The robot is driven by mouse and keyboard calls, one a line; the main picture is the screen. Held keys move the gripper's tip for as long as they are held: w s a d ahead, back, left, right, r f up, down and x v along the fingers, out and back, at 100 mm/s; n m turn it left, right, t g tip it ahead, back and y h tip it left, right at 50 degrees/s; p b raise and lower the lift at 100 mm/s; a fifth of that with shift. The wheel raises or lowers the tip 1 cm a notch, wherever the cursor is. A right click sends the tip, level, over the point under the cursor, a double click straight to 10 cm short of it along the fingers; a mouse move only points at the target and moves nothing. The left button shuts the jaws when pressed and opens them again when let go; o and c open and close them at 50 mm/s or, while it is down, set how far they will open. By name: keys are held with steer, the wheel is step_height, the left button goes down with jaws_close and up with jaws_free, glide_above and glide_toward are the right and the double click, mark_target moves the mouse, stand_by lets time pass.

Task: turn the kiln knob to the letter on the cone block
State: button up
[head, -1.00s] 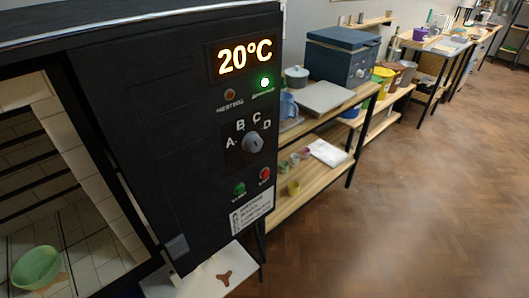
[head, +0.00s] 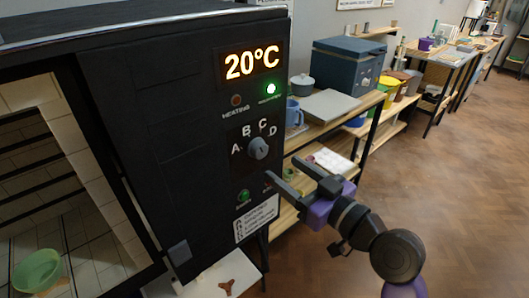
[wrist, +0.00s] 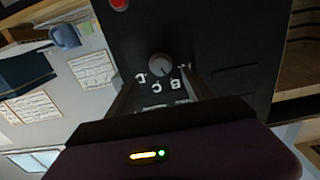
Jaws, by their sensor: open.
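The grey kiln knob (head: 258,148) sits on the black kiln front (head: 150,130), with the letters A, B, C and D in an arc around its left and upper side. I cannot read clearly which letter its pointer faces. My gripper (head: 283,169) is open and empty, its fingers pointing at the panel just below and right of the knob, apart from it. In the wrist view the knob (wrist: 160,66) shows beyond and between the fingers, with some letters upside down beside it. I cannot make out a cone block in either view.
The display above the knob reads 20°C, with a lit green lamp (head: 271,89) below it. The open kiln chamber at left holds a green bowl (head: 37,270). A wooden shelf unit (head: 330,130) with a blue mug (head: 294,113) stands behind my gripper. Floor at right is clear.

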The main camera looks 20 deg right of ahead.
mark_target(262, 151)
steer(key=x, duration=0.2)
steer(key=p+x, duration=0.1)
steer(key=x, duration=0.5)
steer(key=shift+a+r+p, duration=0.1)
steer(key=shift+r+p, duration=0.2)
steer(key=shift+p, duration=0.1)
steer(key=c, duration=1.2)
